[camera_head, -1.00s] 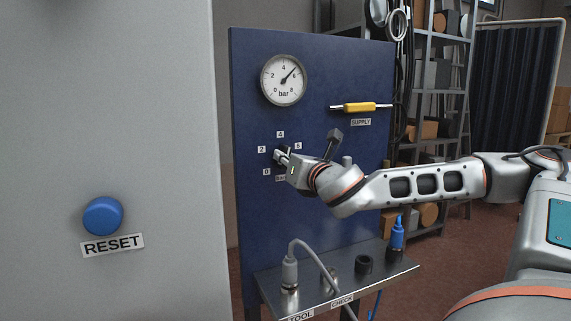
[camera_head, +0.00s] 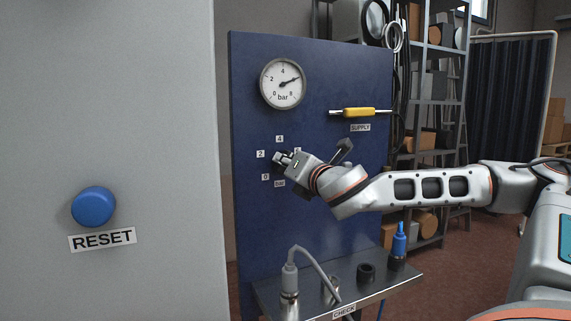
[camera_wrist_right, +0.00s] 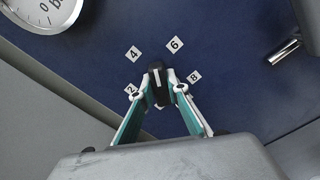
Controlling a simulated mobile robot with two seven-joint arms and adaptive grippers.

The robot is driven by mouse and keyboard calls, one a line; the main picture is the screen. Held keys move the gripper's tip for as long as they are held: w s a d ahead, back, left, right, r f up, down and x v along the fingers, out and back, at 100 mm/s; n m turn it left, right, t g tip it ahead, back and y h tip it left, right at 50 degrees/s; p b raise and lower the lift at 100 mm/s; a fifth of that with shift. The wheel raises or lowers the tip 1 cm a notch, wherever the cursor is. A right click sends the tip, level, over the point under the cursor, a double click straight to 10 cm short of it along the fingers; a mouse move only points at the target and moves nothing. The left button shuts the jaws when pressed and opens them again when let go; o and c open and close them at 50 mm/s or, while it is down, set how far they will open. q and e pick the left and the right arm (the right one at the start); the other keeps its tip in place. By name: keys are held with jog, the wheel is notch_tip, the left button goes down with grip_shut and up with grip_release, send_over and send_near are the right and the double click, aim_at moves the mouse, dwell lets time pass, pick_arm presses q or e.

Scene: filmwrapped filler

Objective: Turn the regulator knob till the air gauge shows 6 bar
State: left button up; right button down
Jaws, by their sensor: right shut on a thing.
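The air gauge (camera_head: 283,84) is a round white dial at the upper left of the blue panel. Its needle points right and slightly up, at about the 6 mark, whose numeral it covers. Part of the gauge shows at the top left of the right wrist view (camera_wrist_right: 42,12). The regulator knob (camera_wrist_right: 156,74) is black with a pale mark, among number labels on the panel. My right gripper (camera_wrist_right: 157,90) is shut on the knob, one finger on each side. In the head view, my right gripper (camera_head: 280,160) hides most of the knob. My left gripper is not in view.
A yellow-handled supply valve (camera_head: 360,112) is right of the gauge. Below, a metal shelf (camera_head: 345,285) holds a grey cable plug (camera_head: 289,280) and a blue connector (camera_head: 399,240). A grey cabinet with a blue RESET button (camera_head: 93,206) fills the left.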

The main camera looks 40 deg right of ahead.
aim_at(280, 120)
jog(key=c, duration=2)
grip_release()
jog(key=shift+o, duration=0.2)
notch_tip(280, 120, up, 10)
jog(key=shift+r, duration=0.1)
